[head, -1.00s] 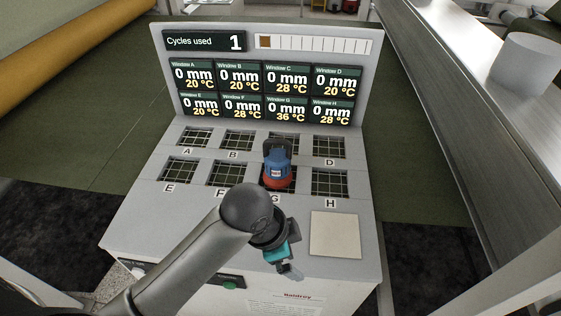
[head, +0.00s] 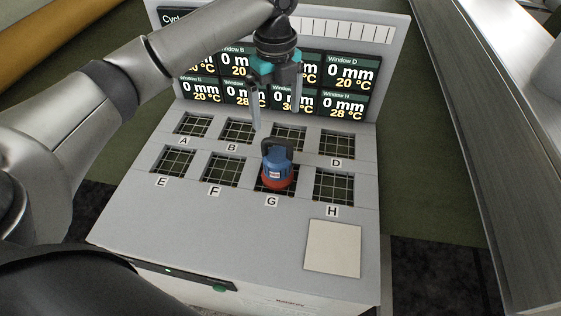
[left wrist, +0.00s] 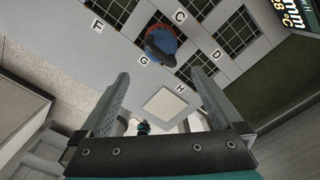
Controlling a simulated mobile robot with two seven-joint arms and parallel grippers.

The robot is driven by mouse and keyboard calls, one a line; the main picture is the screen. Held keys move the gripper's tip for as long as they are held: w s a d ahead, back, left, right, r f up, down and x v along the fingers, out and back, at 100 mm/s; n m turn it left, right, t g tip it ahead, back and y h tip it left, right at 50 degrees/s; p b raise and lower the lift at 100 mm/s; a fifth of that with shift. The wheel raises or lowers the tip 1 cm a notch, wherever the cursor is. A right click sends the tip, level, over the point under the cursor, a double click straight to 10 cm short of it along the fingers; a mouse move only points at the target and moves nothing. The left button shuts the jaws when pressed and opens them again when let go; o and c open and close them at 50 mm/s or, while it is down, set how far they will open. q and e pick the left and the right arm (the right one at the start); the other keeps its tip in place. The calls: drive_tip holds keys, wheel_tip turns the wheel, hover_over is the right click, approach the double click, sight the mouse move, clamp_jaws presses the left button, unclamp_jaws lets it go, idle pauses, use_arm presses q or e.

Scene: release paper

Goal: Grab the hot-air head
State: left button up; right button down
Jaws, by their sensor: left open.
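The hot-air head (head: 277,168) is blue with a red base and a dark loop handle on top. It stands upright on window G of the grey console. In the left wrist view the hot-air head (left wrist: 161,45) shows beyond the fingers, near the G label. My left gripper (head: 275,118) points down with its fingers apart and nothing between them. In the head view it appears above and behind the hot-air head, in front of the display, apart from it. My right gripper is not seen.
The console (head: 130,225) has two rows of gridded windows lettered A to H. A pale square pad (head: 333,248) lies at its front right. The upright display panel (head: 350,75) stands behind the windows. A grey metal ledge (head: 455,100) runs along the right.

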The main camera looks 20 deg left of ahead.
sight(277, 154)
use_arm(q)
wheel_tip(277, 154, down, 15)
drive_tip(key=shift+w+b, duration=0.1)
drive_tip(key=shift+b, duration=0.65)
clamp_jaws()
drive_tip(key=shift+w+r, duration=0.15)
drive_tip(key=shift+r, duration=0.05)
idle(0.6)
